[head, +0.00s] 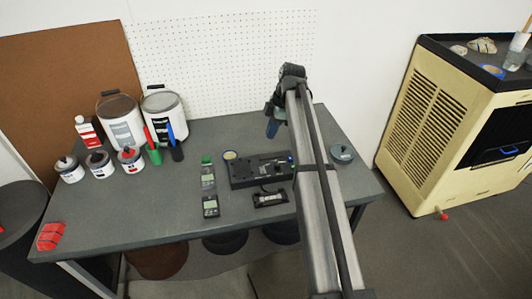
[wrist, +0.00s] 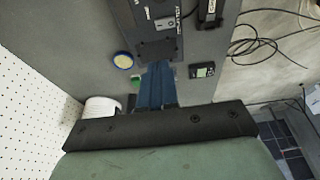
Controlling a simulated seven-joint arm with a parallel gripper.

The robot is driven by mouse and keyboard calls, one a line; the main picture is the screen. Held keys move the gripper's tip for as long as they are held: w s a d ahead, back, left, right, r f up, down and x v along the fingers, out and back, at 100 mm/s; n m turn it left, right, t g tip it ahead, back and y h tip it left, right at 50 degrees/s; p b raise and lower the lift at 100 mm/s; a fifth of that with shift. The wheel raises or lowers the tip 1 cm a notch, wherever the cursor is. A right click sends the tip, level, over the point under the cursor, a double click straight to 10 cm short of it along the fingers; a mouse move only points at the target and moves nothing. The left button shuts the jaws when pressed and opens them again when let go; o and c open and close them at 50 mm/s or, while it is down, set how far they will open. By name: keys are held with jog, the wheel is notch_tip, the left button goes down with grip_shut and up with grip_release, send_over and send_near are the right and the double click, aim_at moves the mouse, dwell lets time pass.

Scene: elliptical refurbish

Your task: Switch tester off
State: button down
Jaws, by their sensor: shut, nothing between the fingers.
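A black box-shaped device (head: 260,172), which may be the tester, lies on the workbench in the head view, with a small blue-green spot at its right end. It also shows at the top of the wrist view (wrist: 158,25), with a light switch-like part on its face. A handheld meter with a pale screen (head: 210,206) lies to its left. My gripper (head: 272,130) has blue fingers and is shut and empty, behind the black device in the head view. In the wrist view the closed fingers (wrist: 158,72) point toward the device's near end. I cannot tell the switch's position.
The grey workbench (head: 130,220) holds paint cans (head: 120,125), small jars (head: 98,163), a yellow tape roll (head: 229,155) and a black battery-like block (head: 270,198). A round grey object (head: 342,153) sits right of my arm. The bench's front left is mostly clear.

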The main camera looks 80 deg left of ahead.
send_near(262, 170)
jog(key=f, duration=0.1)
jog(key=s+a+f, duration=0.1)
jog(key=f, duration=0.1)
jog(key=s+f, duration=0.1)
jog(key=f, duration=0.1)
jog(key=shift+a, duration=0.2)
jog(key=shift+f, duration=0.6)
jog(key=shift+f, duration=0.2)
jog(key=shift+d, duration=0.15)
jog(key=shift+d+r, duration=0.25)
jog(key=shift+d, duration=0.35)
jog(key=shift+r, duration=0.1)
